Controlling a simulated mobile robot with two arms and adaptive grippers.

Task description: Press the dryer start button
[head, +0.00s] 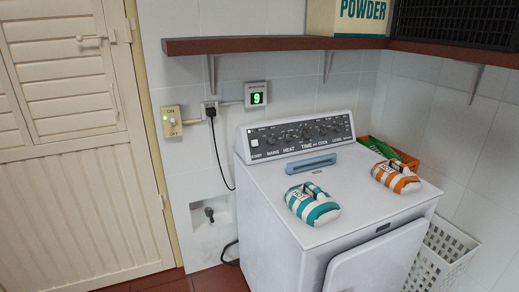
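The white dryer (285,222) stands against the tiled wall in the middle of the head view. Its dark control panel (300,135) rises along the back of the top. The start button (255,143) is a small pale square at the panel's left end, beside several dark knobs. The label under it seems to read START. Nothing covers the button. I cannot tell whether it is pressed. Neither my left nor my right gripper shows in this view.
A blue handle-like piece (311,163), a teal striped object (312,204) and an orange striped object (396,177) are on the dryer top. A shelf (270,44) overhangs the panel. An ON/OFF wall switch (172,121) and a display reading 9 (256,95) are left.

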